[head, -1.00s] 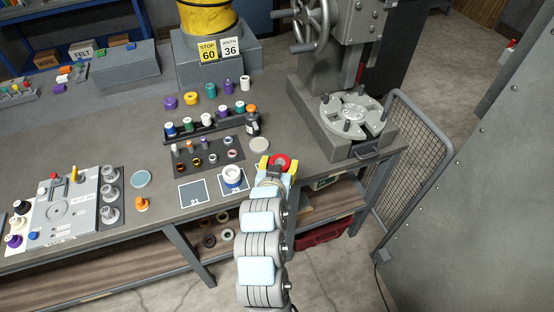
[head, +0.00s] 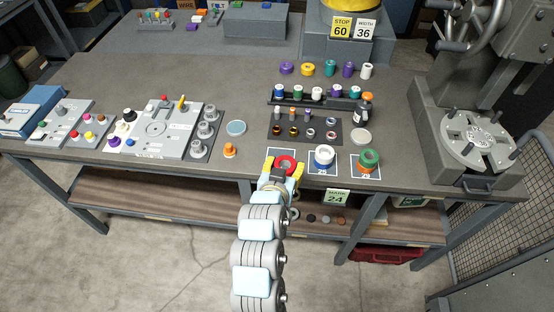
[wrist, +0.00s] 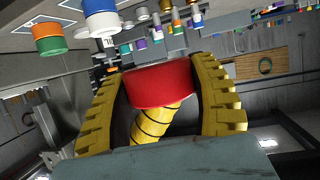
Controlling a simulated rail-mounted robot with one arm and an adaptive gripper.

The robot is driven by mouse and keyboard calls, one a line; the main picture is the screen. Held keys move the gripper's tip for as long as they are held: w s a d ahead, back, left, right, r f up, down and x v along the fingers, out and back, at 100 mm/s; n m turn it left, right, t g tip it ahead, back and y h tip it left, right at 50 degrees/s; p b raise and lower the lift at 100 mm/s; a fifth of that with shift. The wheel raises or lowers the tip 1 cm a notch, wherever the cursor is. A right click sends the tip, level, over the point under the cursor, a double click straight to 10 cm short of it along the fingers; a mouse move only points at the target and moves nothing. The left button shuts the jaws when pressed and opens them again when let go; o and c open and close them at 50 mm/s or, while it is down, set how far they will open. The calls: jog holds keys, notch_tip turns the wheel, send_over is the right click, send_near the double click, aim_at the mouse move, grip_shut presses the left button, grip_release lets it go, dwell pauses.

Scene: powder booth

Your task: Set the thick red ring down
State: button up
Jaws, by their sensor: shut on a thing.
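The thick red ring (head: 286,159) is held between the yellow fingers of my gripper (head: 284,165), at the bench's front edge. In the wrist view the ring (wrist: 158,82) sits between two ribbed yellow fingers. In the head view, ring and gripper overlap the leftmost of three white-outlined dark squares (head: 272,152); its number is hidden. I cannot tell the gap beneath the ring. The middle square holds a white ring (head: 324,152) above a blue one.
Behind the squares lie a dark tray (head: 292,140) of small parts and a rack (head: 310,99) of coloured spools. An orange knob-like part (head: 229,151) and a pale disc (head: 236,128) are to the left. A grey press (head: 463,140) stands at the right.

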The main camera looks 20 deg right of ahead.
jog(key=w+d+f, duration=0.1)
jog(key=w+f, duration=0.2)
jog(key=w, duration=0.1)
jog(key=w+d+f, duration=0.1)
jog(key=w+f, duration=0.2)
jog(key=w, duration=0.1)
jog(key=w+d+f+b, duration=0.1)
jog(key=w+f, duration=0.1)
jog(key=w, duration=0.2)
jog(key=shift+w+d+f, duration=0.15)
jog(key=shift+d+f, duration=0.2)
jog(key=shift+f, duration=0.05)
jog(key=shift+w+f, duration=0.25)
jog(key=shift+f, duration=0.2)
jog(key=shift+w+d+f, duration=0.1)
jog(key=shift+f, duration=1.45)
jog(key=shift+f+b, duration=0.2)
jog(key=shift+b, duration=0.25)
jog(key=o, duration=1.2)
jog(key=shift+r, duration=0.1)
jog(key=shift+o, duration=0.2)
